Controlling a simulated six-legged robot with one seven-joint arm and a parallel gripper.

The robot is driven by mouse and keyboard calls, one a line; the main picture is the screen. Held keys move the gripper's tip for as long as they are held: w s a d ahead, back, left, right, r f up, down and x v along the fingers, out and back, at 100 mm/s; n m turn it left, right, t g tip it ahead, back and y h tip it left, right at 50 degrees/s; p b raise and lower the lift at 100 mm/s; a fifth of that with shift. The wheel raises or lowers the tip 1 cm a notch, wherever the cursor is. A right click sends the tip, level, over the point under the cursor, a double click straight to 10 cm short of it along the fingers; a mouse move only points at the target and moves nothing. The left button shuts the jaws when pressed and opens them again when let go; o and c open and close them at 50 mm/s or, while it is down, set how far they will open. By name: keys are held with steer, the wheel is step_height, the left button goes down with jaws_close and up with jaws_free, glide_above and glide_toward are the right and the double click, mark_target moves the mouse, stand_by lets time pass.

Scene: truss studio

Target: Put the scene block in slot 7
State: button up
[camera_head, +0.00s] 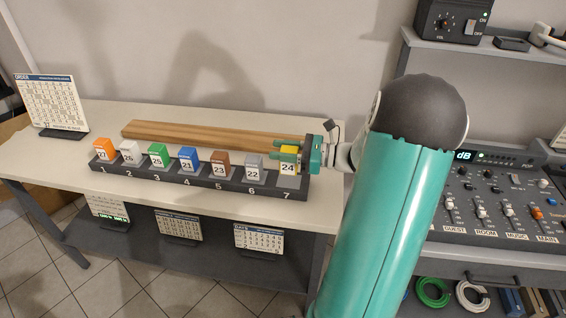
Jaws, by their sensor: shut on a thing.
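The yellow block marked 24 (288,168) is at slot 7, the right end of the dark slotted rack (206,183). It looks upright; I cannot tell whether it rests fully on the slot floor. My gripper (290,152) comes in from the right and is shut on this block near its top. The other slots hold blocks: orange 27 (104,150), white 26 (131,153), green 25 (158,156), blue 21 (188,159), brown 23 (220,165) and grey 22 (253,168).
A wooden bar (200,136) lies behind the rack on the pale table (60,158). An order card (50,103) stands at the left, and several calendar cards stand on the lower shelf. A mixing console (500,200) is at the right, beyond my arm.

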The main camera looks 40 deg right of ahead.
steer(key=shift+w+d+f, duration=0.5)
steer(key=shift+f, duration=0.85)
steer(key=shift+w+d+f, duration=0.45)
steer(key=shift+d+f, duration=0.05)
steer(key=shift+f, duration=0.85)
steer(key=shift+w+d+f, duration=0.5)
steer(key=shift+f, duration=0.85)
steer(key=shift+f, duration=0.1)
steer(key=o, duration=1)
steer(key=v, duration=1.2)
